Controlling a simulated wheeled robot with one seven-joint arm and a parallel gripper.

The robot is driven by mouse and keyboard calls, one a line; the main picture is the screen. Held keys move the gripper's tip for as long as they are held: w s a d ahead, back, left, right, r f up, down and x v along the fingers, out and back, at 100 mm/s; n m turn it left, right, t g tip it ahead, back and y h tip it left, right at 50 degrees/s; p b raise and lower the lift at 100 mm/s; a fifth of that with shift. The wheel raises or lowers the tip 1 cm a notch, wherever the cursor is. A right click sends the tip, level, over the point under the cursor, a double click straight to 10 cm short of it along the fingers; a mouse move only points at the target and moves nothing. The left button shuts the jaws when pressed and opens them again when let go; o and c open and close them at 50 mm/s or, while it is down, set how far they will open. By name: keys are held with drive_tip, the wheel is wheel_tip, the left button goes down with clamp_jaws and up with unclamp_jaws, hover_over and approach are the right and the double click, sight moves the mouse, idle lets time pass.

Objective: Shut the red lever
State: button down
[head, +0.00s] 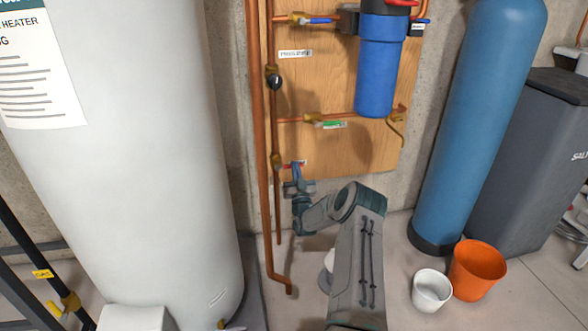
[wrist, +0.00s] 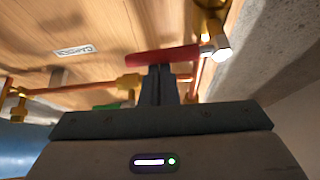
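The red lever (head: 302,163) is on a brass valve (head: 277,161) on a vertical copper pipe, low on the wooden panel. In the head view it sticks out to the right, across the pipe. In the wrist view the red lever (wrist: 165,57) lies nearly level, with its nut end at the right. My gripper (head: 296,177) is just below the lever in the head view. In the wrist view its fingers (wrist: 160,72) are close together, their tips at the lever's lower edge. I cannot tell whether they touch it.
A large white water heater (head: 140,150) stands close on the left. A blue filter housing (head: 378,70) and a green-handled valve (head: 315,118) are above. A blue tank (head: 480,110), an orange bucket (head: 476,270) and a white bucket (head: 431,291) stand right.

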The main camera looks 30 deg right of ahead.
drive_tip(key=shift+w+a, duration=0.1)
drive_tip(key=shift+a, duration=0.1)
drive_tip(key=s+a+f+p, duration=0.1)
drive_tip(key=s+a+p, duration=0.1)
drive_tip(key=s+p, duration=0.3)
drive_tip(key=s, duration=0.4)
drive_tip(key=shift+a+f, duration=0.15)
drive_tip(key=shift+a, duration=0.2)
idle(0.4)
